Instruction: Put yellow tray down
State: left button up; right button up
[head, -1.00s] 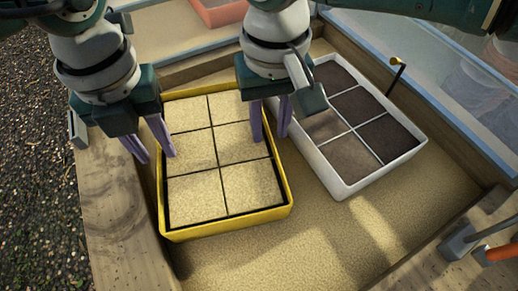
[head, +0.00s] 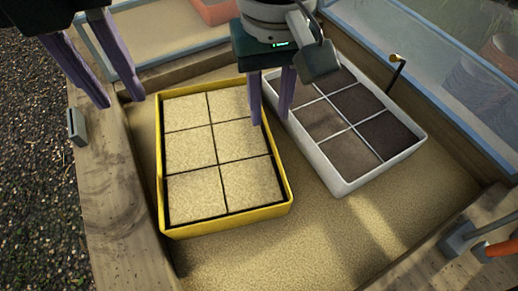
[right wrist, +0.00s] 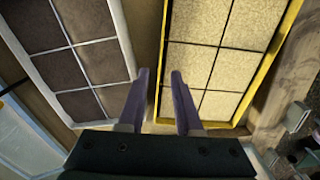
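The yellow tray (head: 228,224) lies flat on the sandy bed in the head view, with pale sandy blocks in its compartments. It also shows in the right wrist view (right wrist: 276,48). My left gripper (head: 120,100) is open and empty, above and to the left of the tray, clear of its left wall. My right gripper (head: 272,115) is open at the tray's right wall. In the right wrist view its fingers (right wrist: 161,78) are apart, with the tray's edge seen between them. I cannot tell whether they still straddle the wall or hover above it.
A white tray (head: 392,170) with dark soil blocks stands close on the right. A wooden frame (head: 120,205) borders the bed. A hook (head: 397,70) rises at the back right, and an orange-handled tool (head: 500,250) lies at the lower right. The front sand is free.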

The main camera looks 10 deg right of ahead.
notch_tip(320, 180, up, 8)
jog(key=shift+r, duration=0.15)
dwell(0.6)
